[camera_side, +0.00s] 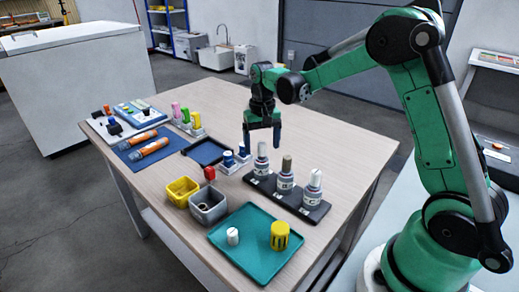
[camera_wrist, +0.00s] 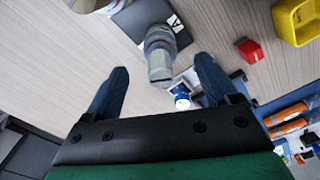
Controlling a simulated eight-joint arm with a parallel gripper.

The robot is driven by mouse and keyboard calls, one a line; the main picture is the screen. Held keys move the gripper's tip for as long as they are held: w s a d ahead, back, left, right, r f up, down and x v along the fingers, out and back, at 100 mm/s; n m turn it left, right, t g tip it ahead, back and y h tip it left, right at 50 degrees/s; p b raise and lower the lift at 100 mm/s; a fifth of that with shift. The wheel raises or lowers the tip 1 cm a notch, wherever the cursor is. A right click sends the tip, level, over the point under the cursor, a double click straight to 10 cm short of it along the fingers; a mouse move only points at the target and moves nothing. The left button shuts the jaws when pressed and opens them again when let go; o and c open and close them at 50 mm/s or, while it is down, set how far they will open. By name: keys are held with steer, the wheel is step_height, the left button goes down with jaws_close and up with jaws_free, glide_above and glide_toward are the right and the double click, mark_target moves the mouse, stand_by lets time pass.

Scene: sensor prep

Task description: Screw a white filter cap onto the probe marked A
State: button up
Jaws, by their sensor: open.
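My gripper (camera_side: 262,138) is open and empty, pointing down above the left end of a dark rack (camera_side: 317,214). In the wrist view the fingers of my gripper (camera_wrist: 160,88) are spread apart, with the grey top of the probe marked A (camera_wrist: 160,66) showing between them. I cannot tell whether they touch it. The rack holds three upright white-bodied probes; the left one (camera_side: 261,163) stands just below my gripper. The middle probe (camera_side: 286,180) has a tan top and the right one (camera_side: 313,188) a pale top. A white cap (camera_side: 232,236) stands on the teal tray (camera_side: 262,260).
A yellow slotted cap (camera_side: 279,236) shares the tray. Left of it are a yellow bin (camera_side: 182,191), a grey bin (camera_side: 208,208) and a red piece (camera_side: 210,173). Blue-topped pieces (camera_side: 228,159) stand near the rack. A blue mat (camera_side: 150,150) holds orange tools.

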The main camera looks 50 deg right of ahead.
steer(key=shift+r, duration=0.25)
steer(key=shift+r, duration=2.9)
steer(key=shift+s+a+r, duration=0.2)
steer(key=shift+a+r, duration=0.05)
steer(key=s+a+r+n+t, duration=0.1)
steer(key=s+a+n+t, duration=0.5)
steer(key=s+a, duration=0.3)
steer(key=s+t, duration=0.1)
steer(key=s, duration=0.2)
steer(key=shift+r, duration=0.1)
